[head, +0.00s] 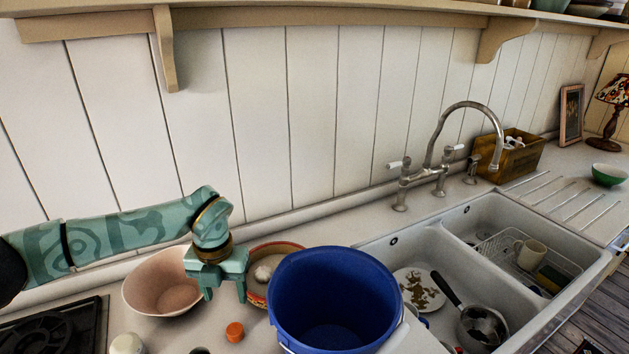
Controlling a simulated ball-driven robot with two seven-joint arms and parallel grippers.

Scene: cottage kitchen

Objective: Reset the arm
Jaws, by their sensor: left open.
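My left arm (120,232) is patterned teal and reaches in from the left over the counter. My left gripper (225,298) points down with its two fingers apart, open and empty. It hangs between a pink bowl (150,290) on its left and a patterned orange-rimmed bowl (285,247) on its right. The patterned bowl has a pale round thing in it and is partly hidden by the gripper and a blue bucket (335,270). My right gripper is not in view.
The bucket stands just right of my left gripper. An orange cap (235,331) lies in front. A stove (55,335) is at lower left. The double sink (470,222) holds a plate, a pan and a mug, with a tall faucet (440,160) behind. A shelf (300,17) runs above.

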